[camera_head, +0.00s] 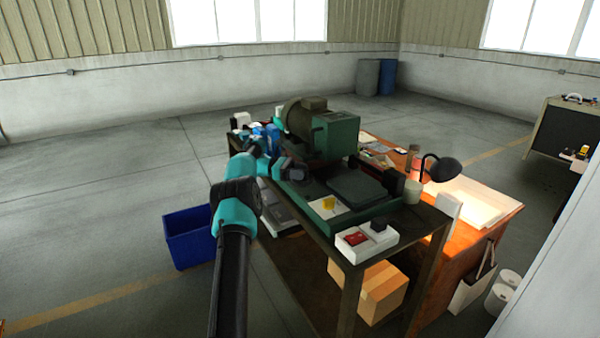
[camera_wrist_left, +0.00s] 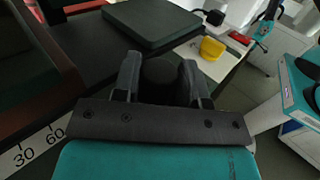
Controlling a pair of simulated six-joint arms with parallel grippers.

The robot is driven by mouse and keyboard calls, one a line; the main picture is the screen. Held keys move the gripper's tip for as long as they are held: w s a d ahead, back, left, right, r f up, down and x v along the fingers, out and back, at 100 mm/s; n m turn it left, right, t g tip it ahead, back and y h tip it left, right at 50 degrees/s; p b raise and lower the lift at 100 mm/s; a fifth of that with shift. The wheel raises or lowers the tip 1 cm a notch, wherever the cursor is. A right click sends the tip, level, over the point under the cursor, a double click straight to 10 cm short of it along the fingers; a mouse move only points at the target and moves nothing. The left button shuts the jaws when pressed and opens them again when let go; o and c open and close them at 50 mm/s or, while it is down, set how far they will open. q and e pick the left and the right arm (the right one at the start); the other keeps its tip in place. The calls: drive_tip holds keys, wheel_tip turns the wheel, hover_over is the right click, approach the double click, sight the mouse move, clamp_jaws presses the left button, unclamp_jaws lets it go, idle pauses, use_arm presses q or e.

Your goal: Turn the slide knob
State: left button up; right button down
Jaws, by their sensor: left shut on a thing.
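The slide knob (camera_wrist_left: 160,72) is a dark round knob between the two grey fingers of my left gripper (camera_wrist_left: 161,80) in the left wrist view. The fingers stand on either side of it and are shut on it. Its lower part is hidden by the gripper body. In the head view my left gripper (camera_head: 296,173) is at the left side of the green machine (camera_head: 340,135), just below its motor housing. The knob cannot be made out there. My right gripper is in neither view.
A dark square plate (camera_head: 357,187) lies on the machine's bed, with a yellow cup (camera_head: 328,203) near it. A blue bin (camera_head: 187,238) stands on the floor at left. A black lamp (camera_head: 441,169) stands at right.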

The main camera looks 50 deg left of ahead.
use_arm(q)
drive_tip(key=o, duration=0.9)
drive_tip(key=shift+v, duration=3.7)
